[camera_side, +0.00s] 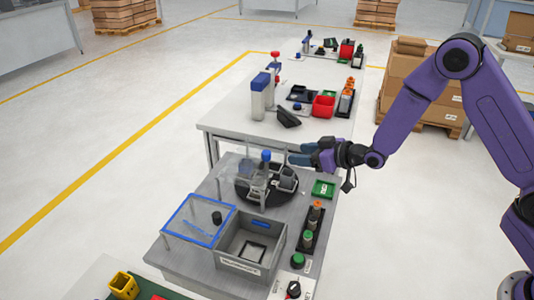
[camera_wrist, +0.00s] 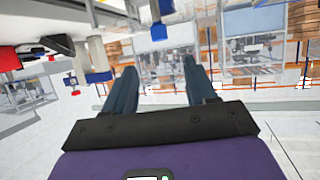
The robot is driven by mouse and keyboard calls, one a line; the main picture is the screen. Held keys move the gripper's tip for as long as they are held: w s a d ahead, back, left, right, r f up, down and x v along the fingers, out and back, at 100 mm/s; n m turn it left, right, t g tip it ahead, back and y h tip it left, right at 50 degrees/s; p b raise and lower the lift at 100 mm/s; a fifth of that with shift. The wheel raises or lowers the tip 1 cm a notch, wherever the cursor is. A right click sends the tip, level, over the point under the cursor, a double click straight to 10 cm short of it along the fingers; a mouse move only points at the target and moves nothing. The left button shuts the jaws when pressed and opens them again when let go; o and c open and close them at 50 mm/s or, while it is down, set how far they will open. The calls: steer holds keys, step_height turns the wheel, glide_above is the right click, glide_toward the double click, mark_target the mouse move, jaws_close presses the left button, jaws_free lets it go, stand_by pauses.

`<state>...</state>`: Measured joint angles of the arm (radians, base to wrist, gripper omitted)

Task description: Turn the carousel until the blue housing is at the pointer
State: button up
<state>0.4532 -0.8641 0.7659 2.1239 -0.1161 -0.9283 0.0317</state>
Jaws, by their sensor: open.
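The carousel (camera_side: 243,190) is a black round turntable on the near grey bench in the side view. Clear and grey upright parts stand on it. A small blue piece (camera_side: 266,155) tops one of them; I cannot tell whether it is the blue housing. I cannot make out the pointer. My gripper (camera_side: 292,154) is open and empty at the carousel's right, far side, its fingers aimed left toward the upright parts. In the wrist view its two dark blue fingers (camera_wrist: 160,66) are spread apart with nothing between them.
A grey bin (camera_side: 240,262) and a blue-framed clear lid (camera_side: 198,222) are in front of the carousel. A green block (camera_side: 323,188) and a black rack (camera_side: 313,230) of capped parts lie to its right.

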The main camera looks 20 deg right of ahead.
mark_target(269, 153)
steer(key=x, duration=1.3)
steer(key=shift+w+a, duration=0.1)
steer(key=shift+a, duration=0.05)
steer(key=shift+c, duration=0.3)
jaws_close()
